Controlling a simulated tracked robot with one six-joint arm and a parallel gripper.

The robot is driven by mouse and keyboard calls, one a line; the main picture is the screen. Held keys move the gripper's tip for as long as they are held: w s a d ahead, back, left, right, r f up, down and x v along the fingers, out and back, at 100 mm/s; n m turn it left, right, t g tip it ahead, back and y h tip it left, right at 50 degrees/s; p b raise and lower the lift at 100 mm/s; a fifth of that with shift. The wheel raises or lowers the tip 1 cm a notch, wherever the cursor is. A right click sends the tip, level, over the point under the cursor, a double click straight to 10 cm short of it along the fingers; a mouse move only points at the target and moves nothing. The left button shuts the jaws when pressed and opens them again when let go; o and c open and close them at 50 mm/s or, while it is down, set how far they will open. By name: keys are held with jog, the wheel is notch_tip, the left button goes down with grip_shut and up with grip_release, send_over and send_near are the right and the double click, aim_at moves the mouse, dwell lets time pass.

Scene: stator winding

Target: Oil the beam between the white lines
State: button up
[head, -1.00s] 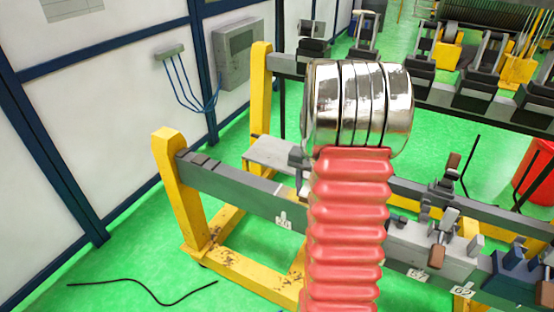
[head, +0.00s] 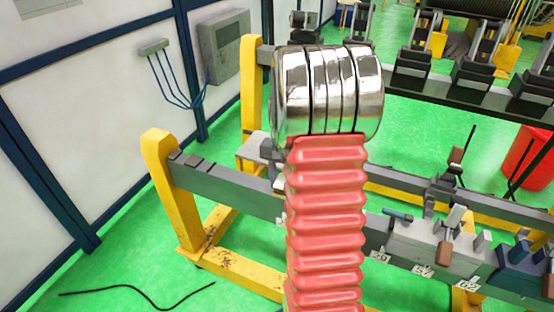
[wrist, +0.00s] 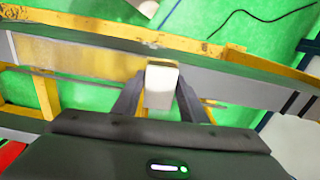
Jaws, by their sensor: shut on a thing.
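My gripper (wrist: 158,92) is shut on a pale block with a tan top (wrist: 160,84), held upright between its two dark fingers. The grey beam (wrist: 250,88) runs across the wrist view behind the block. A yellowish, shiny stretch (wrist: 75,57) lies on the beam to the left of the block. A pale line seems to cross the beam at the stretch's left end (wrist: 10,47). Whether block and beam touch, I cannot tell. In the head view the beam (head: 225,190) passes behind my red arm sleeve, which hides the gripper.
A yellow post frame (head: 172,190) carries the beam's left end. Grey clamps (head: 415,240) and number tags sit on the beam to the right. A second beam (head: 410,192) runs behind. A red bin (head: 528,158) stands right. A black cable (head: 140,290) lies on the green floor.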

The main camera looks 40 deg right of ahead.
jog(key=shift+w+a, duration=0.2)
jog(key=shift+w, duration=0.15)
jog(key=shift+r, duration=4)
jog(key=w+a+f+n, duration=0.2)
jog(key=w+a+n, duration=0.2)
jog(key=a, duration=0.6)
jog(key=w+a+f+n, duration=0.2)
jog(key=w+a+n, duration=0.2)
jog(key=a, duration=0.6)
jog(key=w+a+f+n, duration=0.2)
jog(key=w+a+n, duration=0.2)
jog(key=a, duration=0.6)
jog(key=shift+w+a+f, duration=0.2)
jog(key=shift+w+f, duration=0.2)
jog(key=shift+w, duration=0.3)
